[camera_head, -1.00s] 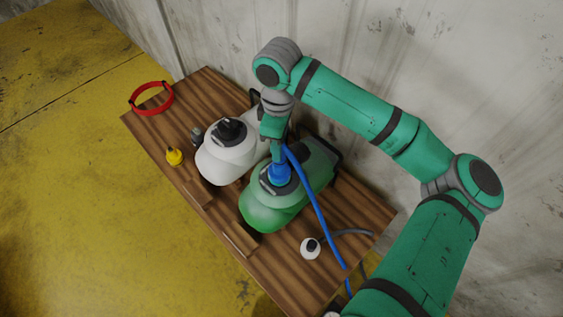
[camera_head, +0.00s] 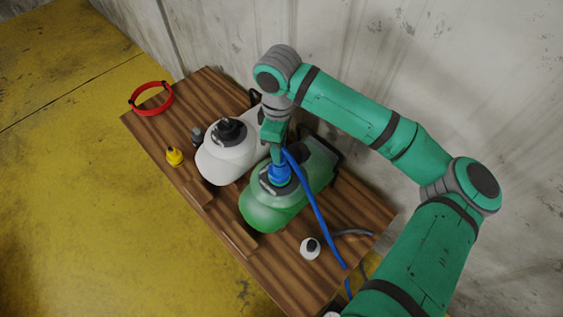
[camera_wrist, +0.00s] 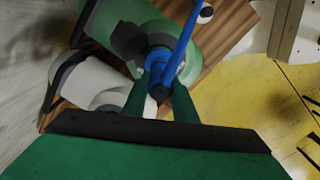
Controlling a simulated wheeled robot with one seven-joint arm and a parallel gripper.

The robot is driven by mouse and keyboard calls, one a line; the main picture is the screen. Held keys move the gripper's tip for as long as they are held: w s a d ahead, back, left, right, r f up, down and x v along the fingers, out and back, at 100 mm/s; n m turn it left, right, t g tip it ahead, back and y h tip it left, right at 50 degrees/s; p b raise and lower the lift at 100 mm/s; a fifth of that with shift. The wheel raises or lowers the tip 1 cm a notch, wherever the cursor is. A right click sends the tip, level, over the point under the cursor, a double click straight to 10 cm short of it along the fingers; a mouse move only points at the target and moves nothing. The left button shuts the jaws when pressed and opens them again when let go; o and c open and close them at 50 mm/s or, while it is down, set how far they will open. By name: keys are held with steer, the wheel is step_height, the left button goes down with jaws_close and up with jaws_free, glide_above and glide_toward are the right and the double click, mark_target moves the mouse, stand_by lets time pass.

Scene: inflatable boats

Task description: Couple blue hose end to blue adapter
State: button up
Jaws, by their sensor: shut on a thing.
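The blue hose (camera_head: 317,212) runs from my gripper (camera_head: 278,159) down to the right, past the table edge. My gripper is shut on the blue hose end (camera_wrist: 159,90), which shows between the two fingers in the wrist view. The blue adapter (camera_head: 279,174) sits on top of the green pump (camera_head: 268,215); it also shows just beyond the fingertips in the wrist view (camera_wrist: 157,58). The hose end is over the adapter, in line with it or nearly so. The fingers and hose hide the joint, so I cannot tell whether they are coupled.
A white pump (camera_head: 222,165) with a dark cap stands left of the green one. A small yellow bottle (camera_head: 174,156), a grey bottle (camera_head: 197,137) and a red ring (camera_head: 151,98) are at the left. A white-and-black fitting (camera_head: 310,248) with a grey hose is at the right. A wall stands behind.

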steer(key=shift+f, duration=0.1)
steer(key=o, duration=1.1)
step_height(320, 180, up, 11)
steer(key=shift+f, duration=0.1)
